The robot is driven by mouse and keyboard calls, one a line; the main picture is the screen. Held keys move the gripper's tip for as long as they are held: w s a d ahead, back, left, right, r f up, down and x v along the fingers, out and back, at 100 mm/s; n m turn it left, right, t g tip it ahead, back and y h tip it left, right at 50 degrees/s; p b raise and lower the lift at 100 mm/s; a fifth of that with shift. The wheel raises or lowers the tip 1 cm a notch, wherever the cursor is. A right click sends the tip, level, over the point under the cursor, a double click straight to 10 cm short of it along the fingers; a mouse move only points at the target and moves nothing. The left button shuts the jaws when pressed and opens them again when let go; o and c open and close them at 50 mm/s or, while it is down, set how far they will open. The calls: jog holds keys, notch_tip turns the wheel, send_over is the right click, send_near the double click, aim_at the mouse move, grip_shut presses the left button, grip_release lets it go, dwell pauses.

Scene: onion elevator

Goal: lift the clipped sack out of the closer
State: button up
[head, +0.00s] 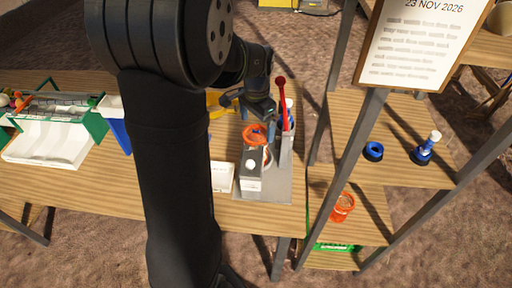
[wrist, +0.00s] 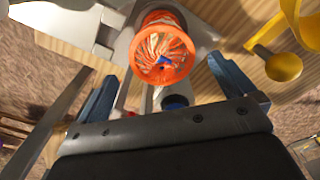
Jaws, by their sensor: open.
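The closer (head: 250,182) is a grey and white device on a plate on the wooden table, with a red lever (head: 281,90) standing up behind it. An orange mesh sack (head: 254,135) is at the top of the closer. In the wrist view the sack (wrist: 150,24) shows as a round orange net with a small blue piece at its middle; I cannot tell if that is the clip. My gripper (head: 252,108) is open just above and behind the sack. In the wrist view its two blue fingers (wrist: 162,72) are spread to either side, apart from the sack.
A wooden shelf rack (head: 345,120) with metal posts stands close on the right, bearing a blue ring (head: 373,152) and another orange net item (head: 343,203). A yellow part (wrist: 283,67) is near the right finger. A white chute (head: 50,148) is at the left.

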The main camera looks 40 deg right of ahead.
aim_at(256, 135)
jog(key=shift+w+f, duration=0.1)
jog(key=shift+f, duration=2.65)
jog(key=c, duration=1.3)
